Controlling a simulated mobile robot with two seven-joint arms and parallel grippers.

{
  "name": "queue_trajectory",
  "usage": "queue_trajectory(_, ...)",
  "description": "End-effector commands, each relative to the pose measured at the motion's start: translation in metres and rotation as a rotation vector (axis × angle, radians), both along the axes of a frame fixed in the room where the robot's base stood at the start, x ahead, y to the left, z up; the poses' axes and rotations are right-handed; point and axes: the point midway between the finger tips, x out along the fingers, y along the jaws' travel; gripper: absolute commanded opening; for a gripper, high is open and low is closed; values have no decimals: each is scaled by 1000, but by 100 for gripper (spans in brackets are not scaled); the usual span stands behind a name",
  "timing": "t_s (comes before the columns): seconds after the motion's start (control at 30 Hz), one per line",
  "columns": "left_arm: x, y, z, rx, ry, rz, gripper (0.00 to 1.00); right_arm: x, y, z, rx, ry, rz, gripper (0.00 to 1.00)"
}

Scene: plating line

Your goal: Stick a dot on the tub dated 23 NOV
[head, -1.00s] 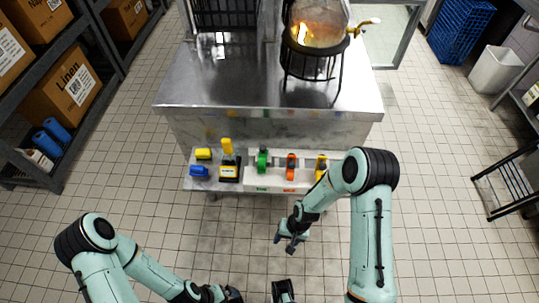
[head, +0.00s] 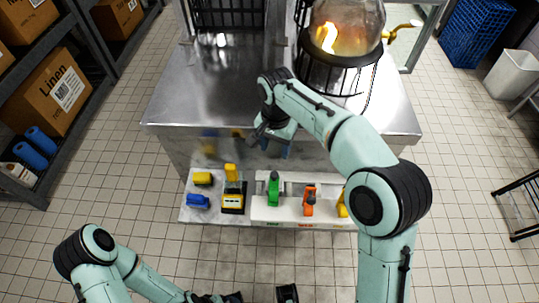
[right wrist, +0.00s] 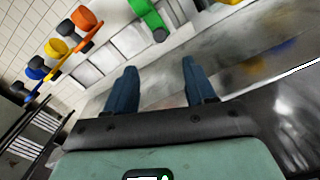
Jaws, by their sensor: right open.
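No tub and no 23 NOV label can be made out. A row of coloured dispensers stands on a white rack (head: 262,208) on the low front shelf: green (head: 273,189), orange (head: 309,200) and yellow (head: 342,205). The right wrist view also shows the green one (right wrist: 148,16), the orange one (right wrist: 86,32), the yellow one (right wrist: 58,48) and a blue one (right wrist: 38,66). My right gripper (head: 272,145) is open and empty, above and behind the green dispenser by the counter's front edge. My left gripper (head: 230,298) is low at the bottom edge, mostly cut off.
A steel counter (head: 200,90) carries a lit glass vessel (head: 345,35) in a black stand and a black basket (head: 228,14). A yellow-and-black device (head: 233,197), a yellow block (head: 202,178) and a blue block (head: 198,201) sit left on the shelf.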

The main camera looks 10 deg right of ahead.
Motion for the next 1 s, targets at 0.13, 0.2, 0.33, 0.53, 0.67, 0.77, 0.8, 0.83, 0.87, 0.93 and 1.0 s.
queue_trajectory(0.13, -1, 0, -1, 0, 1, 1, 100, 0, 0, -5, -1, 2, -1, 55)
queue_trajectory(0.2, -1, 0, -3, 0, -1, 1, 100, 0, 0, -14, -1, 2, 0, 55)
queue_trajectory(0.33, 1, 1, -7, 2, -7, 3, 100, -1, 0, -38, -1, 5, 1, 55)
queue_trajectory(0.53, 4, 0, -14, 3, -19, 5, 100, -1, 0, -82, -1, 6, 1, 55)
queue_trajectory(0.67, 6, 0, -17, 4, -23, 6, 100, -1, 0, -106, 0, 4, 1, 55)
queue_trajectory(0.77, 7, 0, -19, 4, -27, 6, 100, -1, 0, -120, 0, 4, 1, 55)
queue_trajectory(0.8, 7, 0, -20, 4, -28, 7, 100, -1, 0, -124, 0, 3, 1, 55)
queue_trajectory(0.83, 7, 0, -20, 5, -28, 7, 100, -1, 0, -126, 0, 2, 0, 55)
queue_trajectory(0.87, 7, 0, -20, 5, -29, 7, 100, -1, 0, -128, 0, 2, 1, 55)
queue_trajectory(0.93, 7, 0, -20, 5, -31, 8, 100, -1, 0, -132, 1, 1, 1, 55)
queue_trajectory(1.0, 8, 0, -20, 5, -31, 8, 100, -1, 0, -134, 1, 1, 1, 55)
